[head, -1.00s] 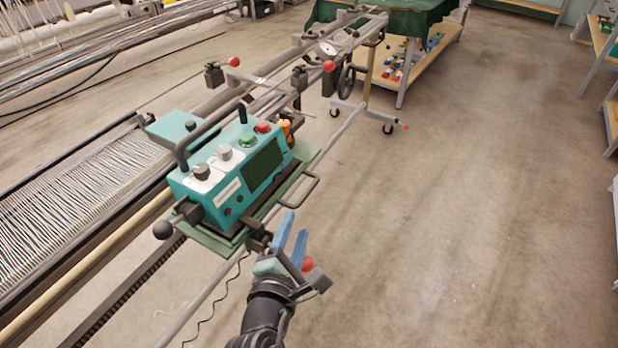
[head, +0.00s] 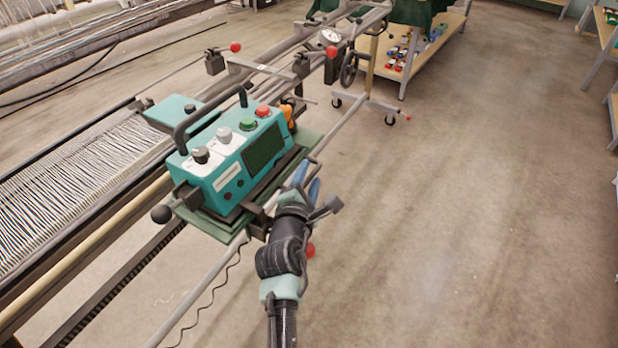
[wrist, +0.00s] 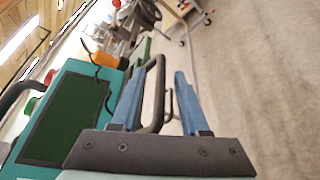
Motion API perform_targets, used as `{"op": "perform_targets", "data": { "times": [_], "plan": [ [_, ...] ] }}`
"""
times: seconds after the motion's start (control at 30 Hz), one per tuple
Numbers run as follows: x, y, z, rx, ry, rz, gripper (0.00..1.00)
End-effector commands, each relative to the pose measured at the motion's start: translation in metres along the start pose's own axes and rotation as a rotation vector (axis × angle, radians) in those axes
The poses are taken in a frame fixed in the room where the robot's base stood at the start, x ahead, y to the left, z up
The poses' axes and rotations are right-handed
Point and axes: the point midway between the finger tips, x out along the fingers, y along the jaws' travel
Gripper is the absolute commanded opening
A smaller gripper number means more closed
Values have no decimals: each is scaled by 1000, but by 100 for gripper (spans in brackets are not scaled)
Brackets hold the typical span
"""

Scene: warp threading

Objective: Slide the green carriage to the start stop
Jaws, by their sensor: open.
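The green carriage (head: 228,165) is a teal box with knobs, buttons and a dark screen, seated on the rails left of my gripper. Its teal side and dark green screen (wrist: 66,118) fill the left of the wrist view. My gripper (head: 306,181) is open at the carriage's near right side. In the wrist view, a dark loop handle (wrist: 159,75) shows between the two blue fingers, apparently not clamped. In the head view my gripper largely hides this handle. Clamps with red knobs stand along the rails beyond the carriage; I cannot tell which is the start stop.
A bed of pale threads (head: 85,190) lies left of the carriage. A dial gauge (head: 330,37) and a handwheel (head: 349,70) sit farther along the rails. A wooden-shelved cart (head: 435,50) stands behind.

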Motion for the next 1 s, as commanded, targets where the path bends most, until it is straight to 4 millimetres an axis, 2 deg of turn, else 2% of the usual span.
{"op": "perform_targets", "data": {
  "times": [0.23, 0.5, 1.0],
  "plan": [
    [1, 0, 0, 0, 0, 0, 45],
    [0, 0, 0, 0, 0, 0, 0],
    [0, 0, 0, 0, 0, 0, 0]
  ]
}}
